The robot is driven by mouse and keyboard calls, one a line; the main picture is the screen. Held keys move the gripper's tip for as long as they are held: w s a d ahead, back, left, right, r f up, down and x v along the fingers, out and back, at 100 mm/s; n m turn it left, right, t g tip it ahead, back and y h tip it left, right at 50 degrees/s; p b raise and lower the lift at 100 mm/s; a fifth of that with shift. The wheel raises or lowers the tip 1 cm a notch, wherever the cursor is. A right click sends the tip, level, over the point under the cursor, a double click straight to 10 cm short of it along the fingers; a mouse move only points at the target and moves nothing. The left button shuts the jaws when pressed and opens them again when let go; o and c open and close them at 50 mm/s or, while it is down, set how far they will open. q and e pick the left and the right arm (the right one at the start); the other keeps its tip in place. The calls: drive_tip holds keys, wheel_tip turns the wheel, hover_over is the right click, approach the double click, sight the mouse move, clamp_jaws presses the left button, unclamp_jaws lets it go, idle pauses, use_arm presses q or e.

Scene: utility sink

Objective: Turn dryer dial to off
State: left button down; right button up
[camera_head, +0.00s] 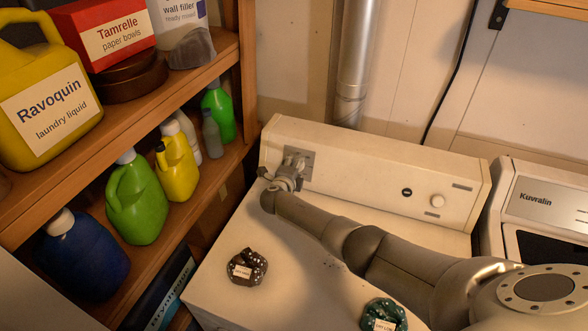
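The white dryer (345,245) has a raised control panel (365,165) along its back. A grey square plate (306,157) is at the panel's left end. My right arm reaches in from the lower right across the dryer top, and my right gripper (290,170) is right at this plate. The gripper covers most of the plate and any dial on it, so I cannot tell whether the fingers are closed on a dial. My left gripper is out of view.
Wooden shelves (150,90) with bottles and boxes stand at left. A second machine (545,205) stands at right, and a metal duct (355,65) rises behind.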

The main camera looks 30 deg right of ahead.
drive_tip(key=shift+w+d+r+n, duration=0.1)
drive_tip(key=shift+w+r+n, duration=0.05)
drive_tip(key=shift+r+n, duration=0.15)
drive_tip(key=o, duration=0.7)
drive_tip(key=shift+o, duration=1.3)
drive_tip(key=shift+f, duration=0.1)
drive_tip(key=shift+o, duration=0.3)
drive_tip(key=shift+f, duration=0.15)
drive_tip(key=v, duration=1.2)
drive_tip(key=shift+f, duration=0.15)
